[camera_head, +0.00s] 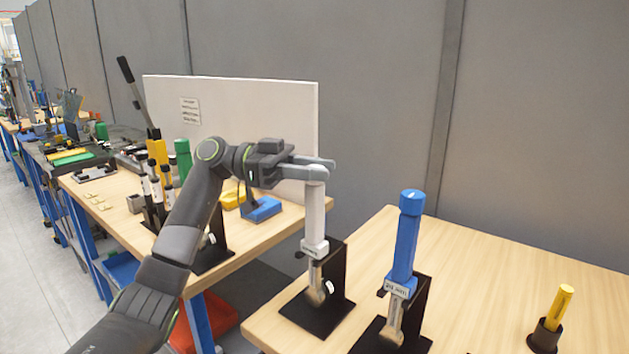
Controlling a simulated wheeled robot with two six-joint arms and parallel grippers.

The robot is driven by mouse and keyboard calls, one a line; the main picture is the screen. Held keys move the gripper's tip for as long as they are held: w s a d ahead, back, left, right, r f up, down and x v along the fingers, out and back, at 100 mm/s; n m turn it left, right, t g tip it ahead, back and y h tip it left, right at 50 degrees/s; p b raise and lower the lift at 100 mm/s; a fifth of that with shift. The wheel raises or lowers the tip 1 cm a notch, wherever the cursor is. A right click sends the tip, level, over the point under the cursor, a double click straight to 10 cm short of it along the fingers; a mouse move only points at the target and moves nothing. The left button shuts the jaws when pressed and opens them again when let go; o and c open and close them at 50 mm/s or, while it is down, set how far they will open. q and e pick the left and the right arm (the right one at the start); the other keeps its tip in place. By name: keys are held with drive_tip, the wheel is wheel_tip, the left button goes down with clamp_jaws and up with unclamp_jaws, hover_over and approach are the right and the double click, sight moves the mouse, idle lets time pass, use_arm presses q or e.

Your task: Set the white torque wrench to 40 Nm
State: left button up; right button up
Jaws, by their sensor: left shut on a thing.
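The white torque wrench (315,215) stands upright in a black stand (324,310) at the left corner of the near table. A small label sits low on its handle, but I cannot read the value. My left gripper (318,164) is shut on the top end of the white wrench, its fingers reaching in from the left. My right gripper is not in view.
A blue torque wrench (405,240) stands in its own black stand just right of the white one. A yellow-handled tool (558,307) stands in a black cup farther right. A white panel (240,110) stands behind on the left table.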

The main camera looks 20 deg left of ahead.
use_arm(q)
drive_tip(key=shift+m+g, duration=0.5)
drive_tip(key=shift+g, duration=0.3)
drive_tip(key=shift+m+g, duration=0.3)
drive_tip(key=shift+g, duration=0.2)
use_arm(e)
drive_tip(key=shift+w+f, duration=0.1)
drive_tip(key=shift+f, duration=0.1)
use_arm(q)
drive_tip(key=shift+g, duration=0.3)
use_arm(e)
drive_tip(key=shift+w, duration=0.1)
use_arm(q)
drive_tip(key=o, duration=1)
drive_tip(key=a, duration=0.3)
drive_tip(key=w+a+b, duration=0.1)
drive_tip(key=a, duration=0.3)
drive_tip(key=shift+w+a+b, duration=0.15)
drive_tip(key=shift+w+b, duration=0.05)
drive_tip(key=shift+b, duration=0.1)
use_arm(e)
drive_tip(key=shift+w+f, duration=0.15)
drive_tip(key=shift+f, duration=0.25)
